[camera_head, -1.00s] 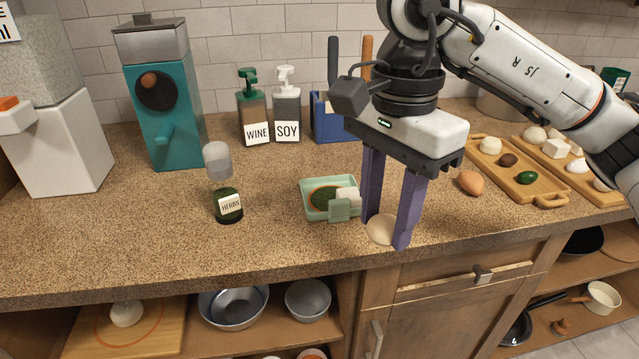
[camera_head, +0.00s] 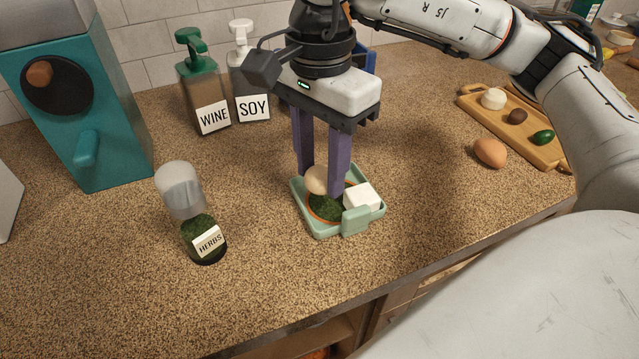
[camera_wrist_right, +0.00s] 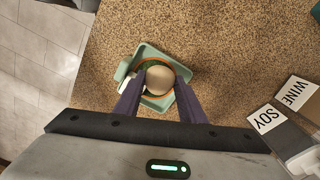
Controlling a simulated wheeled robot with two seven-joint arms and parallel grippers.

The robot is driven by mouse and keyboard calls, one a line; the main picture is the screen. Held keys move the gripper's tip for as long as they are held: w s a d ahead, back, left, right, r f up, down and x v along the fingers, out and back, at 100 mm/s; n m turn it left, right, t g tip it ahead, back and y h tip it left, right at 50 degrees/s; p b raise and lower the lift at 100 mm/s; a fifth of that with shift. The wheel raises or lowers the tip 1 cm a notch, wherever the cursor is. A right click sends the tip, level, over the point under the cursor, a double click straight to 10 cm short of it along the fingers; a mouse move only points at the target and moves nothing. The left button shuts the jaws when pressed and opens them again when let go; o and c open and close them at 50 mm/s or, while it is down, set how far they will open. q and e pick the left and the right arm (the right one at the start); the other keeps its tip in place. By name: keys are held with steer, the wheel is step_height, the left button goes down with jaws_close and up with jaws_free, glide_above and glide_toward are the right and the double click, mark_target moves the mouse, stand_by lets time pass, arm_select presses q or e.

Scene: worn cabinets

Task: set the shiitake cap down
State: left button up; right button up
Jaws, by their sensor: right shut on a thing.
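My right gripper (camera_head: 322,186) is shut on a pale cream, rounded shiitake cap (camera_head: 316,180). The cap is over the mint-green tray (camera_head: 312,224), at its back-left part; I cannot tell whether it touches what lies below. In the right wrist view, the cap (camera_wrist_right: 160,79) sits between the two purple fingers, above the tray (camera_wrist_right: 149,50). The tray holds a green, orange-rimmed round patch (camera_head: 325,208) and a white block (camera_head: 362,197). A finger hides part of both cap and patch. My left gripper is not in view.
A herbs jar (camera_head: 203,235) stands left of the tray. Wine (camera_head: 207,95) and soy (camera_head: 250,80) bottles stand behind it, and a teal machine (camera_head: 85,110) at far left. An egg (camera_head: 489,152) and a wooden board (camera_head: 545,146) are at right. The counter in front of the tray is clear.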

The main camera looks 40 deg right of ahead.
mark_target(320, 188)
steer(key=shift+f, duration=2.1)
steer(key=shift+f, duration=0.1)
steer(key=o, duration=0.7)
steer(key=shift+o, duration=0.2)
step_height(320, 188, up, 12)
steer(key=shift+w+r+p, duration=0.1)
steer(key=shift+r+p, duration=0.05)
steer(key=shift+p, duration=0.4)
